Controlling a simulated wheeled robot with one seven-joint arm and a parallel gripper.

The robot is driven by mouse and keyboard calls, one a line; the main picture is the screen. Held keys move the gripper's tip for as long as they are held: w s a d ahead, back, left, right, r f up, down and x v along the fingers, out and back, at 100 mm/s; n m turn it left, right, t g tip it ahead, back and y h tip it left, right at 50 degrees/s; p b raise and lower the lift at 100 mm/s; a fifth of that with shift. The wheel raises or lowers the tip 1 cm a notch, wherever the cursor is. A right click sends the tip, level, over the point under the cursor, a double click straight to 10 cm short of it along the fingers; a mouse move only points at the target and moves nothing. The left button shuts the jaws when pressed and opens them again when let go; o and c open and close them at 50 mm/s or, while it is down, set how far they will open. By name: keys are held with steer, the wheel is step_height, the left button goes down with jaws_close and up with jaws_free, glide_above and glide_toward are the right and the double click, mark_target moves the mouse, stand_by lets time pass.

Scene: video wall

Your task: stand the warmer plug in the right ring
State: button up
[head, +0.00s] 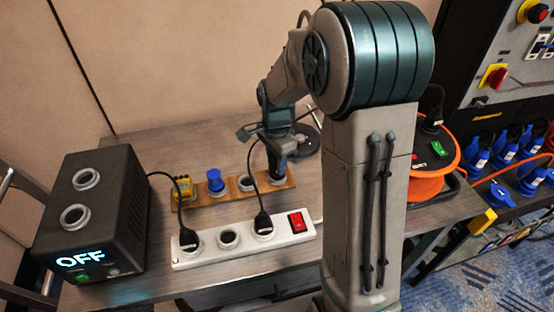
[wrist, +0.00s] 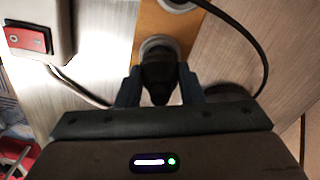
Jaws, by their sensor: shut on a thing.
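My gripper (head: 277,172) points down at the right end of the wooden board (head: 208,197). It is shut on a black plug, the warmer plug (wrist: 158,75), held between the two fingers in the wrist view. The plug's end is at the right ring (wrist: 157,44), whose grey rim shows just beyond it. I cannot tell how deep the plug sits in the ring.
A blue plug (head: 215,182) and a yellow plug (head: 181,187) stand on the board. The white power strip (head: 300,240) in front holds two black plugs and has a red switch. A black box (head: 125,215) reading OFF stands left. A black cable (wrist: 258,50) loops near my gripper.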

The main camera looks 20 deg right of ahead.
steer(key=shift+f+b, duration=0.5)
steer(key=shift+f, duration=0.25)
steer(key=o, duration=1.6)
steer(key=shift+c, duration=0.2)
steer(key=shift+r, duration=0.1)
steer(key=shift+r+p, duration=2.25)
steer(key=shift+r, duration=0.7)
steer(key=shift+r, duration=0.1)
steer(key=s+r+n+t+p, duration=0.1)
steer(key=s+r+n+p, duration=0.1)
steer(key=s+r+n, duration=0.4)
steer(key=s+r+n+t+p, duration=0.1)
steer(key=s+r+n, duration=0.5)
steer(key=s, duration=0.7)
steer(key=shift+s+d+r+n+t+p, duration=0.25)
steer(key=shift+r+n+t+p, duration=0.15)
steer(key=shift+n, duration=0.5)
